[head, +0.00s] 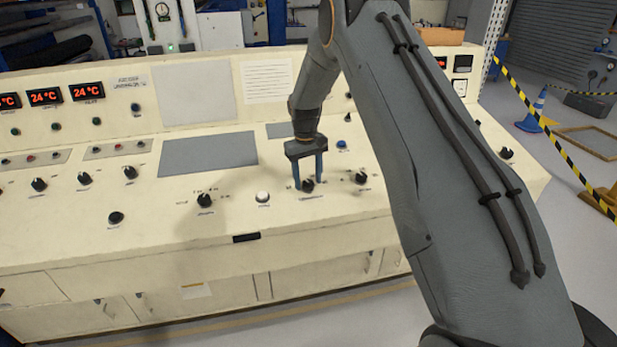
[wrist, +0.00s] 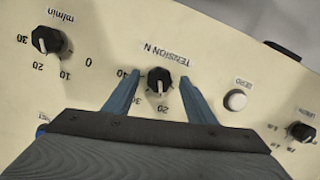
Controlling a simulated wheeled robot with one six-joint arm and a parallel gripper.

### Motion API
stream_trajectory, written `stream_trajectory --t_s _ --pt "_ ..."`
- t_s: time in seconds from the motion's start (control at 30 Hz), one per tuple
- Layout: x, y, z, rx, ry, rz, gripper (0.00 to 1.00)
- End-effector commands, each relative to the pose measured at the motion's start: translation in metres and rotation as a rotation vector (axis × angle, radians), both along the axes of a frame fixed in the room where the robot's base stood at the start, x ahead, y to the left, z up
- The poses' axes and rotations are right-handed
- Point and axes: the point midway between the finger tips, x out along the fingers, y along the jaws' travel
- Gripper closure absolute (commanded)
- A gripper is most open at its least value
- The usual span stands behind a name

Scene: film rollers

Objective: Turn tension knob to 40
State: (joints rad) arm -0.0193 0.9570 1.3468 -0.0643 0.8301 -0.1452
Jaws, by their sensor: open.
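The tension knob (wrist: 160,80) is round and black with a pale pointer line, under the printed label TENSION N, which reads upside down in the wrist view. The line seems to point toward the 20 mark; the 40 mark is by my left finger. My gripper (wrist: 160,77) is open, with one blue finger on each side of the knob and a visible gap to it. In the head view my gripper (head: 309,184) points down over the same knob (head: 308,186), partly hiding it. Finger height above the panel is hard to tell.
The m/min knob (wrist: 46,40) is left in the wrist view, the white ZERO button (wrist: 236,100) and length knob (wrist: 300,131) right. The cream console (head: 140,262) carries several other knobs, including one (head: 361,177) close to my gripper. A blue button (head: 342,145) is behind it.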

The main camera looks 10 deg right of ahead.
Motion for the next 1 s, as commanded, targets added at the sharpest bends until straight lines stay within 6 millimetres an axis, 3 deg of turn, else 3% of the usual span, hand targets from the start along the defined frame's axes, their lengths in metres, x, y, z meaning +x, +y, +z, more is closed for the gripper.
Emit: stream_trajectory --t_s 0.27,0.5,1.0 --pt "0.0002 -0.0013 -0.0014 0.0 0.0 -0.001 0.51" --pt "0.0001 -0.0012 -0.0012 0.0 0.0 -0.001 0.91" --pt "0.0012 -0.0022 -0.0026 0.031 -0.002 -0.131 0.9"
